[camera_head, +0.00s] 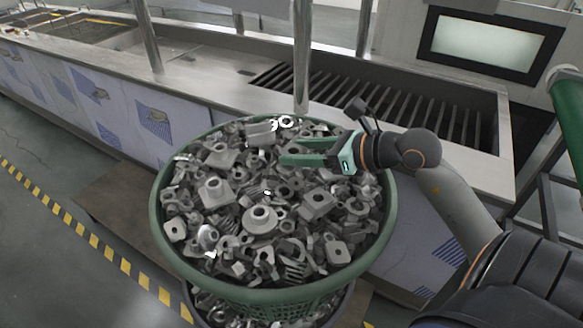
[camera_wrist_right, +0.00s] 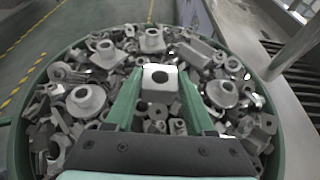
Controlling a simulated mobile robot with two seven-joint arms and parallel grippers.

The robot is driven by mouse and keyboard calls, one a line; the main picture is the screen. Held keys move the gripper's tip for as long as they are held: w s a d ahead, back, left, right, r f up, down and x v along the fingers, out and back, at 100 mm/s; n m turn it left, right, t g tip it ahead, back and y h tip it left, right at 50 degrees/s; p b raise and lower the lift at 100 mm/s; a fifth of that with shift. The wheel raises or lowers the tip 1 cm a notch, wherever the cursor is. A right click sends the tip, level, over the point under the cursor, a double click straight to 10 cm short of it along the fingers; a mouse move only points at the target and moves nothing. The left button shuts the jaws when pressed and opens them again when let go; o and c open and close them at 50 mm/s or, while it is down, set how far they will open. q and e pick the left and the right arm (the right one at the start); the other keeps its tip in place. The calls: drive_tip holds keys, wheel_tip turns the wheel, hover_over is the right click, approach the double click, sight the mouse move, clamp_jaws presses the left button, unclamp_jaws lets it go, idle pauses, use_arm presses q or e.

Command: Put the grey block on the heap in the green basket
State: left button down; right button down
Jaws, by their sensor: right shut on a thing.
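The green basket (camera_head: 157,212) is filled with a heap of grey metal parts. My right gripper (camera_head: 290,151) reaches in from the right, low over the heap inside the rim. In the right wrist view my right gripper (camera_wrist_right: 159,74) has its green fingers on either side of a grey block (camera_wrist_right: 160,78) with a dark round hole, and is shut on it. The block is at the heap's surface or just above it; I cannot tell if it touches the parts below. In the head view I cannot tell it from the similar parts. My left gripper is not in view.
A long steel tank counter (camera_head: 205,82) with a slatted grate (camera_head: 390,105) runs behind the basket. A metal post (camera_head: 302,60) rises close behind the rim. Yellow-black floor tape (camera_head: 85,237) lies at left. A green rail stands at the far right.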

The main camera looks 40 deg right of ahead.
sight(292, 181)
drive_tip(key=shift+w+a+f, duration=0.2)
drive_tip(key=shift+w+f, duration=0.25)
drive_tip(key=shift+f, duration=0.1)
drive_tip(key=shift+w+a+f, duration=0.2)
drive_tip(key=shift+w+f, duration=0.25)
drive_tip(key=shift+f, duration=1.6)
drive_tip(key=shift+f+b, duration=0.2)
drive_tip(key=shift+b, duration=0.15)
drive_tip(key=shift+c, duration=1.3)
unclamp_jaws()
drive_tip(key=shift+r, duration=0.25)
drive_tip(key=v, duration=1.2)
drive_tip(key=shift+s+d, duration=0.1)
